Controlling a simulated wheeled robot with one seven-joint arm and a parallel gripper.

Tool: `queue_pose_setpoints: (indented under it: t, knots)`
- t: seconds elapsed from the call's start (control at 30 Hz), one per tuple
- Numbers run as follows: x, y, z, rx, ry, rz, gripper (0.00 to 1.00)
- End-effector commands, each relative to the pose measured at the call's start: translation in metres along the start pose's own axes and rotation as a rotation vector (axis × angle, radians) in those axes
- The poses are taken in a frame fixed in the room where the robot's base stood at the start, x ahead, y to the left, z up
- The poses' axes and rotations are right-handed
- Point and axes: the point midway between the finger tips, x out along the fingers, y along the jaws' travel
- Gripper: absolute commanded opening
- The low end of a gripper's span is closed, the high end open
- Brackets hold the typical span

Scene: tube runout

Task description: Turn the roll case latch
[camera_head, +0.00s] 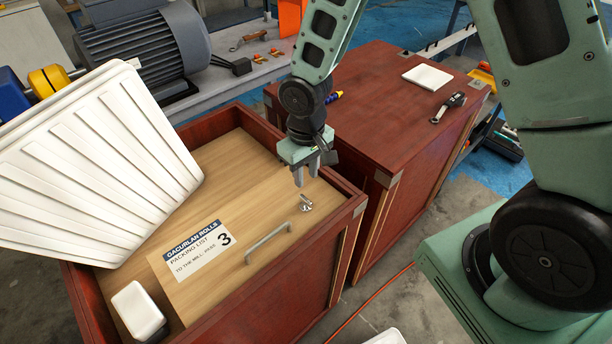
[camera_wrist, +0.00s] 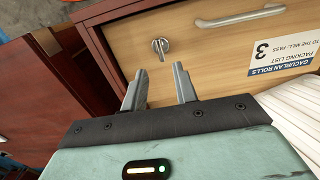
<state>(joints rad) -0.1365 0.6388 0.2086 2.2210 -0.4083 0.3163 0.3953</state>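The roll case (camera_head: 340,232) is a dark red wooden case with a light wood top panel (camera_head: 238,178). Its latch (camera_head: 306,203) is a small metal turn piece on the panel near the case's right edge. In the wrist view the latch (camera_wrist: 160,45) shows beyond my fingertips, slightly above the gap between them. My gripper (camera_head: 306,180) is just above the latch in the head view, fingers pointing down. In the wrist view my gripper (camera_wrist: 160,75) has its two fingers apart with nothing between them. It appears not to touch the latch.
A metal handle (camera_head: 268,243) and a packing list label (camera_head: 196,250) are on the panel. A ribbed white bin (camera_head: 85,165) leans over the case's left side. A white box (camera_head: 138,310) sits at the front corner. A second red case (camera_head: 375,100) stands close on the right.

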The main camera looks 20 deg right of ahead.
Motion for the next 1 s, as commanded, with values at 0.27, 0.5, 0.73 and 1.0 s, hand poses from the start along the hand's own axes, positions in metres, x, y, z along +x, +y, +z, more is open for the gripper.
queue_pose_setpoints:
  t: [0.27, 0.5, 0.73, 1.0]
  knots:
    - [0.03, 0.0, 0.0, 0.002, 0.0, -0.001, 0.29]
    - [0.058, 0.0, 0.0, 0.0, -0.001, 0.0, 0.29]
    - [0.084, 0.0, 0.0, 0.0, -0.001, 0.0, 0.29]
    - [0.079, 0.0, 0.0, 0.001, 0.0, 0.0, 0.29]
